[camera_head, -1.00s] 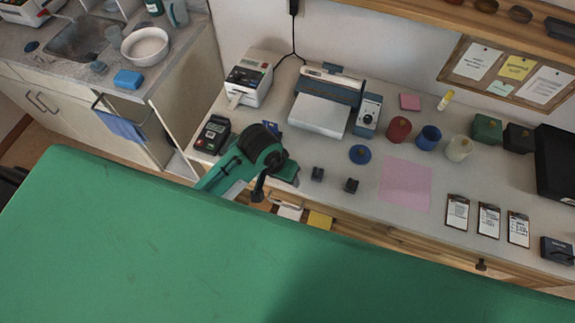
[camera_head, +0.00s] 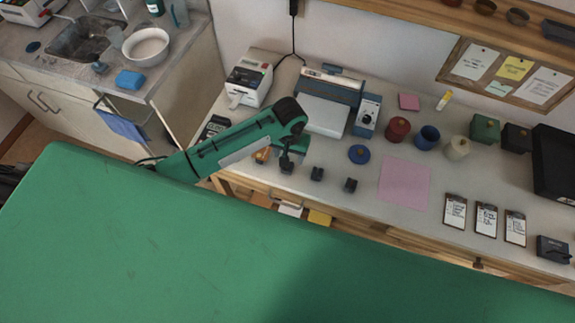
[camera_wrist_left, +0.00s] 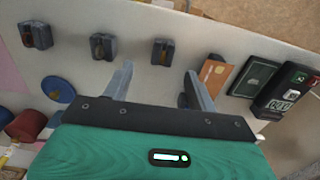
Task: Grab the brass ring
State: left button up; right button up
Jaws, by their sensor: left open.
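Three small dark holders stand in a row along the bench's front. In the left wrist view, the one with a yellowish piece in its slot (camera_wrist_left: 162,51) lies just beyond my left gripper (camera_wrist_left: 159,76), between the lines of its fingers. The middle holder (camera_wrist_left: 103,46) and the far-left one (camera_wrist_left: 36,36) also hold small pieces; I cannot tell for certain which is the brass ring. In the head view, two holders (camera_head: 317,173) (camera_head: 350,185) show right of my left gripper (camera_head: 287,163). The gripper is open and empty, over the front edge area. My right gripper is out of view.
An orange card (camera_wrist_left: 214,72) and a card terminal (camera_wrist_left: 288,88) lie right of the gripper in the wrist view. A blue disc (camera_head: 359,154), a red jar (camera_head: 397,129) and a pink sheet (camera_head: 404,184) are on the bench. A green surface (camera_head: 150,240) fills the foreground.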

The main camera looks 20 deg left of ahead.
pick_arm(q)
jog(key=shift+f, duration=0.95)
jog(key=shift+w+a+f+p, duration=0.15)
jog(key=shift+f+p, duration=0.4)
jog(key=shift+f, duration=0.45)
jog(key=shift+s+a+f+p, duration=0.1)
jog(key=shift+f+p, duration=0.45)
jog(key=shift+f, duration=1.15)
jog(key=c, duration=1.1)
